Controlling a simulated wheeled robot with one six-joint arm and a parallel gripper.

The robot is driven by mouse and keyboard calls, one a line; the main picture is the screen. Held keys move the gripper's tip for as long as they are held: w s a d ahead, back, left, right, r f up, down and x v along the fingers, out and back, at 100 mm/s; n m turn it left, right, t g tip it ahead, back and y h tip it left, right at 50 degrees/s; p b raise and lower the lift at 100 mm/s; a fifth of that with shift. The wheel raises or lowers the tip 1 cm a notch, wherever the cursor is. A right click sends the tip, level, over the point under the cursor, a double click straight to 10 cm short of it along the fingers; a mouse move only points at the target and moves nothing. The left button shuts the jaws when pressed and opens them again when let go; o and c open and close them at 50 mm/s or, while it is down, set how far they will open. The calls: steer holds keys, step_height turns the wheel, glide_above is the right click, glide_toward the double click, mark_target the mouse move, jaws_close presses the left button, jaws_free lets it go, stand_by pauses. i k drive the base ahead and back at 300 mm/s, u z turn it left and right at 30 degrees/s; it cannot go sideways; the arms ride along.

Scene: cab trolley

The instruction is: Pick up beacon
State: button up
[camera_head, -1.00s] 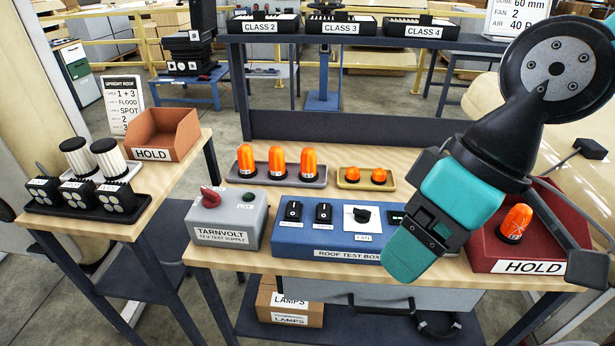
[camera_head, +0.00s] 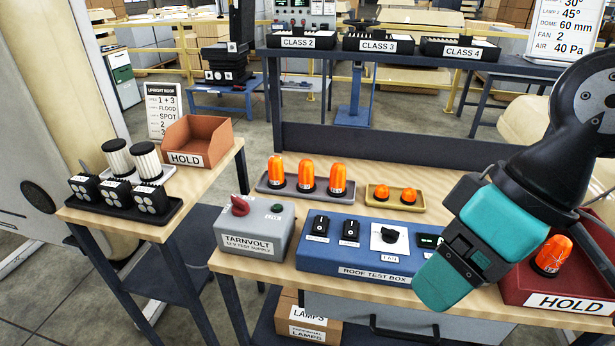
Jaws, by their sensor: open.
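Three tall orange beacons with black bases stand upright in a row, the left (camera_head: 276,172), the middle (camera_head: 306,176) and the right (camera_head: 337,179). They stand on a grey tray (camera_head: 262,183) at the back of the wooden bench. Another orange beacon (camera_head: 552,255), with pale crack-like marks on its dome, sits in the red HOLD bin (camera_head: 522,285) at right. My gripper (camera_head: 445,272), teal and black, is open in front of the right part of the blue test box, left of the red bin. Its fingertips are hard to make out.
Two low orange domes (camera_head: 395,195) sit on a yellow tray (camera_head: 418,206). The blue roof test box (camera_head: 340,257) and grey Tarnvolt supply (camera_head: 254,232) stand along the front. A side table holds an orange-brown HOLD bin (camera_head: 200,140) and lamps (camera_head: 117,193).

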mark_target(306, 183)
steer(key=u, duration=0.5)
steer(key=k, duration=0.6)
steer(key=u, duration=1.15)
steer(key=i, duration=1.3)
steer(key=z, duration=0.65)
steer(key=i, duration=0.65)
steer(key=z, duration=0.4)
